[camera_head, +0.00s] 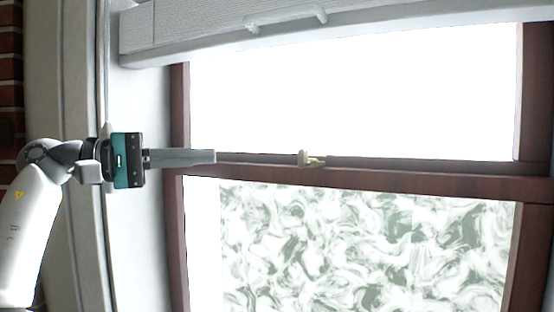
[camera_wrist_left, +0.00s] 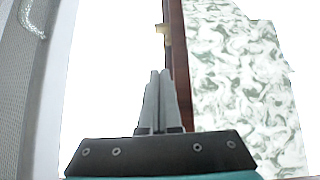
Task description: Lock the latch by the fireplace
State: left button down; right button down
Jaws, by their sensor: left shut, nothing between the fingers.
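The latch (camera_head: 308,159) is a small brass-coloured piece on the window's dark brown middle rail. It has a short lever that points to the right in the head view. It also shows in the left wrist view (camera_wrist_left: 163,30), beyond my fingertips near the top. My left gripper (camera_head: 214,156) comes in from the left with its fingers shut and empty. In the head view the fingertips are left of the latch, with a clear gap between them. In the left wrist view (camera_wrist_left: 161,72) the shut fingers point up toward the latch. My right gripper is in neither view.
The brown window frame (camera_head: 530,90) surrounds a bright upper pane and a patterned lower pane (camera_head: 380,245). A pale blind (camera_head: 400,22) with a white handle (camera_head: 285,17) hangs across the top. Brick (camera_head: 10,90) shows at the far left. Space between fingers and latch looks free.

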pick_arm(q)
jog(key=shift+a, duration=0.1)
dwell(0.3)
jog(key=s+d+p+x, duration=0.1)
jog(key=s+p+x, duration=0.1)
jog(key=x, duration=1.1)
jog(key=shift+s+p, duration=0.35)
jog(key=shift+p, duration=0.35)
